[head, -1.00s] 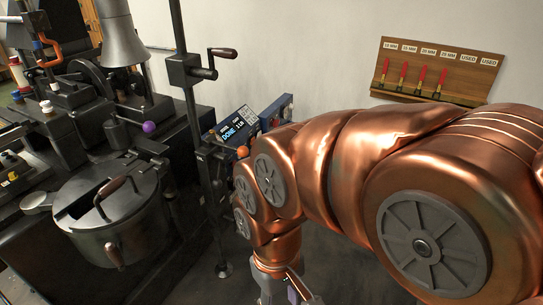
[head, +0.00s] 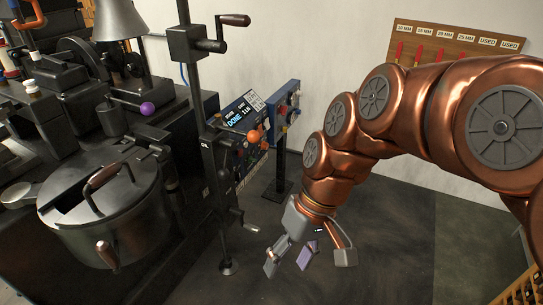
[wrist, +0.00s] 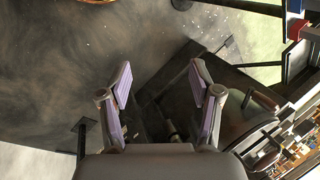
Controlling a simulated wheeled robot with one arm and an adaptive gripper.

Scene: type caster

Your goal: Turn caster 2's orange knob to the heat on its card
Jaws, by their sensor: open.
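An orange knob (head: 253,136) stands out from a dark control panel beside the tall black post in the head view. A lit display (head: 237,119) showing "DONE" sits above it, with a small pale card or keypad (head: 256,101) at its upper right, too small to read. I cannot tell which caster number the panel bears. My gripper (head: 307,257) is open and empty, pointing down over the floor, right of and below the panel, well apart from the knob. In the wrist view my gripper (wrist: 160,88) has its fingers spread with nothing between them.
A lidded pot (head: 105,215) with wooden handles stands at left, near a purple ball knob (head: 147,109). A crank (head: 232,20) tops the post. A blue-edged panel (head: 288,100) stands behind. A wooden tool rack (head: 485,50) hangs on the wall. The floor (head: 390,240) under my arm is clear.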

